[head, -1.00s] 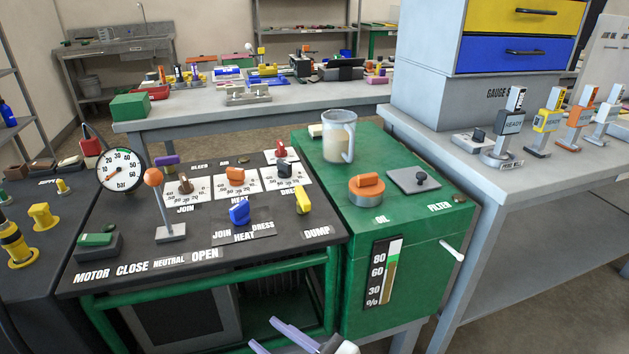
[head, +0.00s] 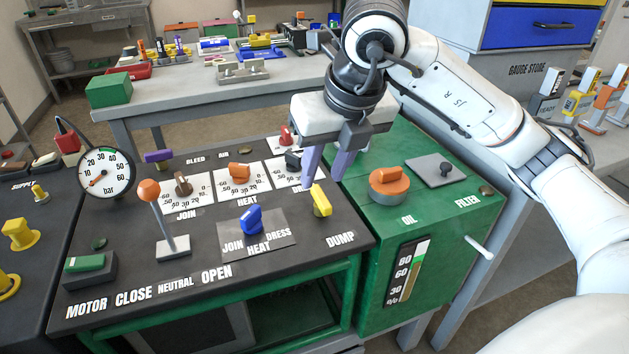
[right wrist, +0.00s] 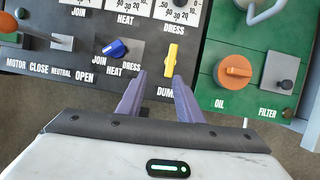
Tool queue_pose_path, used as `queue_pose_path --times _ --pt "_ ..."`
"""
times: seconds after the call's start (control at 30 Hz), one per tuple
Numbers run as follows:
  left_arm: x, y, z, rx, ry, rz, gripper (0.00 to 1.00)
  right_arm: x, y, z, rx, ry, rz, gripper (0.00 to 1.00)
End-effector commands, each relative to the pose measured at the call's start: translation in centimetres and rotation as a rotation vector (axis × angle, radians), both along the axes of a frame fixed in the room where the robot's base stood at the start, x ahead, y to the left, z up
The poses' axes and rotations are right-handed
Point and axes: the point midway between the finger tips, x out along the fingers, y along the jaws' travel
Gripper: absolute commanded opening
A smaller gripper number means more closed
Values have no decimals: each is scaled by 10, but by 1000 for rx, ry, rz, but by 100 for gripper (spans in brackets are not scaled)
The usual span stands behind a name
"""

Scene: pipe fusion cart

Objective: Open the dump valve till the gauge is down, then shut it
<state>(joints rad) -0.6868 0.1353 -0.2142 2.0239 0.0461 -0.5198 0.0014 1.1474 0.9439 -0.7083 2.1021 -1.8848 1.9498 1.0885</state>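The yellow dump valve handle (head: 321,200) sits above the DUMP label at the panel's right front corner. It points roughly away from the panel's front edge and also shows in the right wrist view (right wrist: 173,54). My right gripper (head: 323,182) is open and empty, its two purple fingers pointing down close to the handle. In the right wrist view the fingertips (right wrist: 160,76) are just short of the handle, with a gap between them; contact cannot be told. The round bar gauge (head: 106,174) stands at the panel's back left, its needle toward the low end. My left gripper is out of view.
A blue selector (head: 251,220), an orange heat knob (head: 239,173) and an orange-topped lever (head: 149,190) stand on the dark panel. The green oil unit (head: 455,215) with an orange oil knob (head: 389,181) adjoins on the right. My right arm hides part of the oil unit.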

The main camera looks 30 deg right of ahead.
Motion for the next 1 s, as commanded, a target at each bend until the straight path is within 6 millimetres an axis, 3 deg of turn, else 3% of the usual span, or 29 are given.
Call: queue_pose_path --times 0.07,0.17,0.5,0.7,1.0 --pt "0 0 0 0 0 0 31 2 -14 7 -38 -19 -46 33" --pt "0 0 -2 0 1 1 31 4 -20 2 -52 -22 -63 33" --pt "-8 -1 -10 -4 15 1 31 26 -24 -55 -50 -18 -59 33" --pt "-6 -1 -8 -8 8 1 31 36 -26 -78 -48 -20 -57 33" --pt "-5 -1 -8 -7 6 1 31 40 -26 -85 -48 -23 -56 33"
